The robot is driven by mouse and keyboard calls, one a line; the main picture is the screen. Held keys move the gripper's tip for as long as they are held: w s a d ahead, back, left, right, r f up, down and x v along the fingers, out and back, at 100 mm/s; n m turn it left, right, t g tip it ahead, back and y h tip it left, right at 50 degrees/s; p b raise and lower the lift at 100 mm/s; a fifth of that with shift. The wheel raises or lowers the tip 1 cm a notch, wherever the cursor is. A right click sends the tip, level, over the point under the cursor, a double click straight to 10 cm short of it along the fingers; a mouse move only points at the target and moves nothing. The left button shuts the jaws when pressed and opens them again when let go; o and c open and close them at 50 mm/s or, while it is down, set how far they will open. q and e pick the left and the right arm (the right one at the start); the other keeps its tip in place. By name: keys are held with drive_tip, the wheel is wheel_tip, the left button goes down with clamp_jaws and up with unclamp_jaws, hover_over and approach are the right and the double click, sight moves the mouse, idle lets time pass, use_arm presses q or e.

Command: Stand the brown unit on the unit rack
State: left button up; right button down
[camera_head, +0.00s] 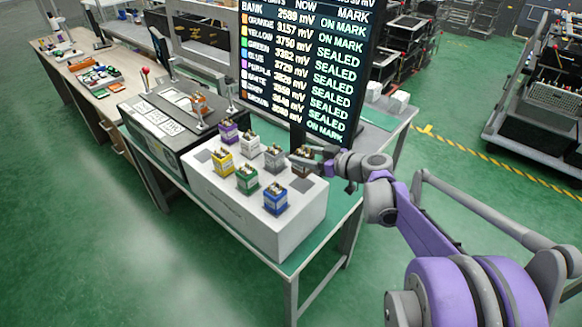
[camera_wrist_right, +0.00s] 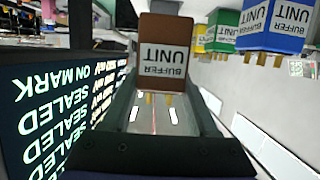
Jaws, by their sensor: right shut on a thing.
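The brown unit (camera_head: 302,154) is at the far right end of the white unit rack (camera_head: 230,205), level with the grey unit's row. In the right wrist view the brown unit (camera_wrist_right: 165,52), labelled BUFFER UNIT, shows upside down with its brass pins toward my gripper. My right gripper (camera_head: 316,158) is shut on it, coming from the right. In the wrist view my gripper (camera_wrist_right: 165,115) has one finger on each side of the unit's pin end. I cannot tell whether the unit's base touches the rack. My left gripper is out of view.
Purple (camera_head: 228,129), white (camera_head: 250,142), grey (camera_head: 274,156), yellow (camera_head: 222,160), green (camera_head: 246,179) and blue (camera_head: 276,199) units stand on the rack. Dark empty squares show at its left and right. A status screen (camera_head: 305,65) rises close behind. A lever fixture (camera_head: 185,110) stands left.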

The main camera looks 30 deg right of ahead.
sight(309, 170)
drive_tip(key=shift+w+f, duration=0.1)
drive_tip(key=shift+f, duration=2.4)
drive_tip(key=shift+a+f+b, duration=0.1)
drive_tip(key=shift+b, duration=0.2)
drive_tip(key=shift+c, duration=0.8)
unclamp_jaws()
